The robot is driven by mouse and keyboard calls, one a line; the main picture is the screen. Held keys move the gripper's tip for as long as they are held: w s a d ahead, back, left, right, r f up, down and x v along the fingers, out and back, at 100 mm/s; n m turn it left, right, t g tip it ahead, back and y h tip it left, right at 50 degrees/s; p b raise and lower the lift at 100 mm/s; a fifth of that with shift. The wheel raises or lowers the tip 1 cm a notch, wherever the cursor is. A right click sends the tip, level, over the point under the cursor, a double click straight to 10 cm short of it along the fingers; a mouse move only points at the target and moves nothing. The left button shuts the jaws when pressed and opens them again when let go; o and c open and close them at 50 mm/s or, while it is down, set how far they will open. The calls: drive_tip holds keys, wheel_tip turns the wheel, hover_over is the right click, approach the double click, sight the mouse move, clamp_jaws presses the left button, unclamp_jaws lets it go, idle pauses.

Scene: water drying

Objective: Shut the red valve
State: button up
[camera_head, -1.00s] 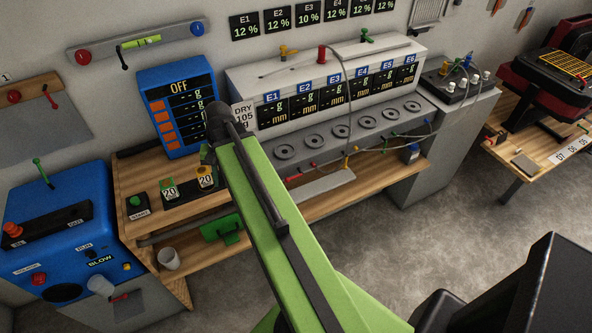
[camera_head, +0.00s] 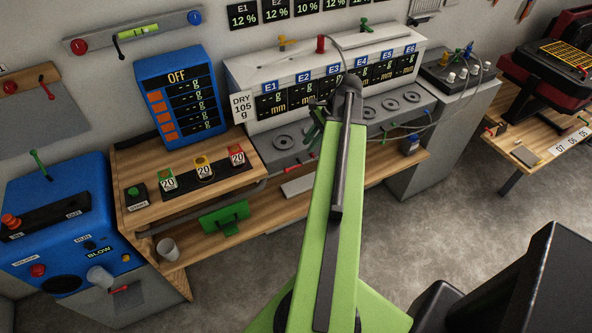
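Several red parts show, and I cannot tell for sure which is the red valve. One red fitting (camera_head: 321,44) stands upright on top of the white cabinet, between a yellow-handled one and a green-handled one. A small red handle (camera_head: 290,168) sits low on the grey front. My green arm reaches up over the middle of the bench. At its end, my gripper (camera_head: 316,122) shows only as a small dark part before the lower cabinet face, below and apart from the upright red fitting. Its fingers are mostly hidden, so open or shut is unclear.
The white cabinet (camera_head: 243,73) has displays E1 to E6 above round plates. A blue "OFF" panel (camera_head: 180,75) and wooden bench (camera_head: 139,159) stand left, with a blue blower machine (camera_head: 60,220) farther left. A grey cabinet (camera_head: 466,112) stands right.

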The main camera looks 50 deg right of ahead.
sight(293, 168)
drive_tip(key=b+x, duration=0.9)
drive_tip(key=x, duration=0.2)
drive_tip(key=shift+w+f, duration=0.1)
drive_tip(key=shift+f, duration=0.3)
drive_tip(key=shift+w+a+f+b, duration=0.2)
drive_tip(key=shift+w+f+b, duration=0.05)
drive_tip(key=shift+f+b, duration=0.15)
clamp_jaws()
drive_tip(key=shift+s, duration=0.1)
